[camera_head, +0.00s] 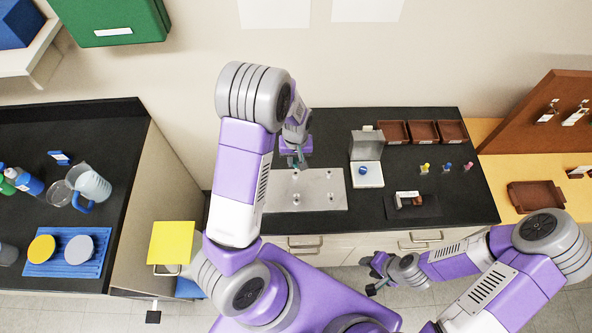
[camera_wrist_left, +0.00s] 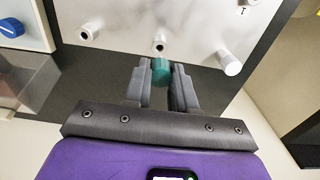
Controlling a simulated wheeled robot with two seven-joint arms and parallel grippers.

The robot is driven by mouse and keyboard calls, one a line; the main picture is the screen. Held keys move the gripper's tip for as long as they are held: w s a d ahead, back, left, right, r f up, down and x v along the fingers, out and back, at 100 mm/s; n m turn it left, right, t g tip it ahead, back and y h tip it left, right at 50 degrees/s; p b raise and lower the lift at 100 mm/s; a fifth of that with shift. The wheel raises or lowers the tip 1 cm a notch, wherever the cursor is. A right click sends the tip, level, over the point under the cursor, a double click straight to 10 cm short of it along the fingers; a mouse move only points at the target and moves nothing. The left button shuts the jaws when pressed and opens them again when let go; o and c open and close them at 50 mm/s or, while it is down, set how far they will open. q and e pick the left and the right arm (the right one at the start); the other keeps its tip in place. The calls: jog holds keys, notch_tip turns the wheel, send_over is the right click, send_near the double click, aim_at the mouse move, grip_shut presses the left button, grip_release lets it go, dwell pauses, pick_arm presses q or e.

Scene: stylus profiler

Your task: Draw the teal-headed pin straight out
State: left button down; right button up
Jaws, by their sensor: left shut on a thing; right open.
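The teal-headed pin (camera_wrist_left: 161,72) is between the two fingers of my left gripper (camera_wrist_left: 160,88), which is shut on its head. In the head view, my left gripper (camera_head: 297,161) is at the back edge of the pale metal plate (camera_head: 325,190) on the dark counter. In the left wrist view the plate (camera_wrist_left: 200,15) carries several short round sockets; one socket with a dark bore (camera_wrist_left: 159,45) shows just beyond the teal head. The pin's shank is hidden, so I cannot tell whether it sits in a hole. My right gripper (camera_head: 377,274) is open and empty in front of the counter.
Right of the plate stand a grey instrument (camera_head: 367,146) with a blue knob, brown trays (camera_head: 424,132), a dark mat (camera_head: 412,208) and several small coloured pegs (camera_head: 446,168). A yellow panel (camera_head: 172,242) is at the left, beside a counter with jugs and bottles.

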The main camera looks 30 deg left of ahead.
aim_at(296, 161)
pick_arm(q)
notch_tip(296, 161, up, 3)
jog(key=shift+f+p, duration=0.1)
jog(key=shift+p, duration=1)
jog(key=shift+r+p, duration=0.6)
jog(key=shift+r, duration=0.5)
